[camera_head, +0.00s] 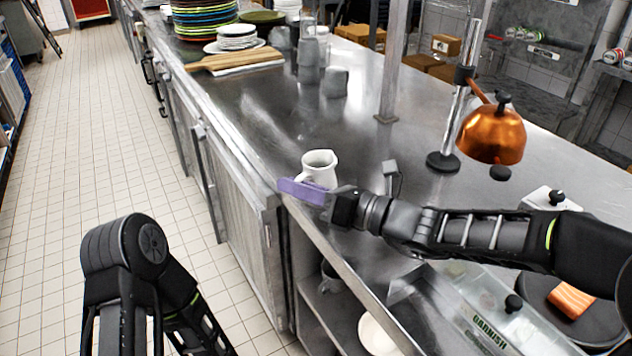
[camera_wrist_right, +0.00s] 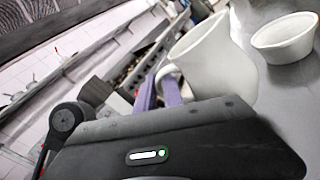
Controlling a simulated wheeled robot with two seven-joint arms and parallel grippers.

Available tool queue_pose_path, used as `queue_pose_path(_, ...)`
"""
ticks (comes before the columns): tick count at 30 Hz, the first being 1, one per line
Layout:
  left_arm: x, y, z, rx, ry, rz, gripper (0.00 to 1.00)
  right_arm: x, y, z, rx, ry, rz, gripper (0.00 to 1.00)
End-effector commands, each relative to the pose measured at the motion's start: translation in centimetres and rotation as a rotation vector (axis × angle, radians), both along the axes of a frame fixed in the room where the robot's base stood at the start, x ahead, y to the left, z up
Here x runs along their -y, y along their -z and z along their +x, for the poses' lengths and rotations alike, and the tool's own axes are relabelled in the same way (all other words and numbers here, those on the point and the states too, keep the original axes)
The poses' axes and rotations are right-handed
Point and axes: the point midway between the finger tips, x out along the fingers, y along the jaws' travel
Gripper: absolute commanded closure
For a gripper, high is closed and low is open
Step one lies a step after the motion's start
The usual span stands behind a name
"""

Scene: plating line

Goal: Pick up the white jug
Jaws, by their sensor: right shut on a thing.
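The white jug (camera_head: 320,165) is upright in the head view, near the counter's front edge, with its spout to the right and its handle to the left. My right gripper (camera_head: 303,191) has purple fingers and is shut on the jug's handle side. In the right wrist view the jug (camera_wrist_right: 215,62) stands close in front of the purple fingers (camera_wrist_right: 160,95), which meet its handle. The fingers hide the jug's base, so I cannot tell whether it touches the counter. My left arm shows at the lower left of the head view, but its gripper is out of frame.
The steel counter (camera_head: 262,118) is clear behind the jug. Grey cups (camera_head: 335,82) and stacked plates (camera_head: 237,38) stand farther back. A copper lamp (camera_head: 492,135) hangs at the right, near a post (camera_head: 392,65). A white ramekin (camera_wrist_right: 285,36) shows beside the jug in the wrist view.

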Motion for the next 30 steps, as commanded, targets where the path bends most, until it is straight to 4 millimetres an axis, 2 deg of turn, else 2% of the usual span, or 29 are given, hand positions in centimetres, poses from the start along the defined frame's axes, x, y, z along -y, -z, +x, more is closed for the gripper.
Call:
queue_pose_path(6, 0.0, 0.7, 0.0, 0.0, 0.0, 0.0, 0.64, -2.3, 0.0, -1.7, 0.004, -0.003, 0.002, 1.0)
queue_pose_path(15, 0.0, 1.2, 0.0, 0.0, 0.001, 0.0, 0.64, -4.5, -0.1, -3.3, 0.003, -0.001, 0.001, 1.0)
queue_pose_path(30, 0.0, 1.5, 0.0, 0.0, 0.001, 0.0, 0.64, -5.7, -0.1, -4.2, 0.003, -0.001, 0.001, 1.0)
